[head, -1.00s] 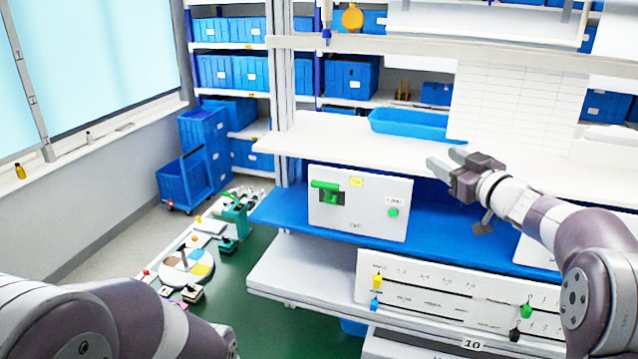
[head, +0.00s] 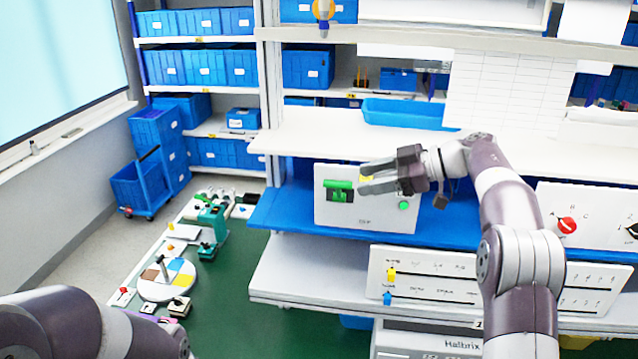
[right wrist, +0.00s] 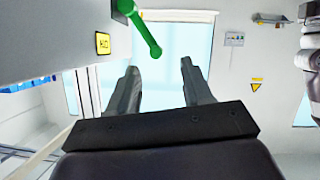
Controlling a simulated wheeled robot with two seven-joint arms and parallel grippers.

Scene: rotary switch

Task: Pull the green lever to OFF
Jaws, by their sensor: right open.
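The green lever (head: 340,188) is on a white panel (head: 330,216) that stands on the blue shelf. Its handle lies about level across a dark slot. A round green button (head: 403,206) is at the panel's right. My right gripper (head: 362,180) is open and empty, just right of the lever, with its fingers pointing left across the panel's upper part. In the right wrist view the green lever (right wrist: 140,28) shows beyond the fingertips of my right gripper (right wrist: 160,68), apart from them. My left gripper is not in view.
A yellow label (right wrist: 103,43) is on the panel near the gripper. A white shelf (head: 330,132) is above, with a blue tray (head: 405,113). A panel with a red knob (head: 566,226) stands at the right. A slider panel (head: 430,278) is below.

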